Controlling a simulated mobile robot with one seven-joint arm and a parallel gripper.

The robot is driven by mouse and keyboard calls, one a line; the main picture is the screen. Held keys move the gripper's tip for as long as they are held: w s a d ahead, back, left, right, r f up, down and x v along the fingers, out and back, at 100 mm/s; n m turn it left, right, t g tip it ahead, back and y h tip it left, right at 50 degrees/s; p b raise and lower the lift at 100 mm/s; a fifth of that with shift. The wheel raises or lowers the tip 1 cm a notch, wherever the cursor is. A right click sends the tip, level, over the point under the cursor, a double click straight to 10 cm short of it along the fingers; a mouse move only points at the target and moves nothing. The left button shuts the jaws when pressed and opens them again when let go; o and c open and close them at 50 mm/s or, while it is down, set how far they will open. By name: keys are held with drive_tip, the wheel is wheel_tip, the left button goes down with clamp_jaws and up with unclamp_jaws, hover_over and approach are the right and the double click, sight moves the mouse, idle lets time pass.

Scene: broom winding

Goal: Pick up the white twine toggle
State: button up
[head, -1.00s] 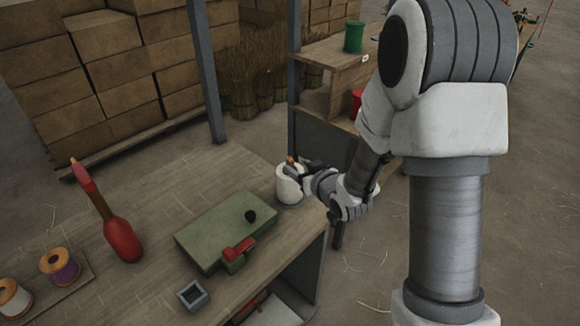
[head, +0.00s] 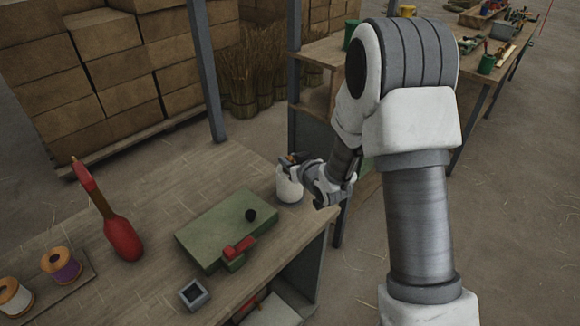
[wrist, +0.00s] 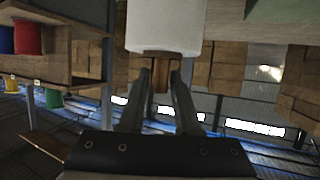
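My gripper (head: 292,160) is at the top of the roll, reaching in from the right. In the wrist view my two fingers (wrist: 161,80) stand apart on either side of the toggle. Whether they press on it cannot be told. In the head view the fingers partly hide the toggle.
A shelf (head: 325,55) stands behind.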

clamp_jaws()
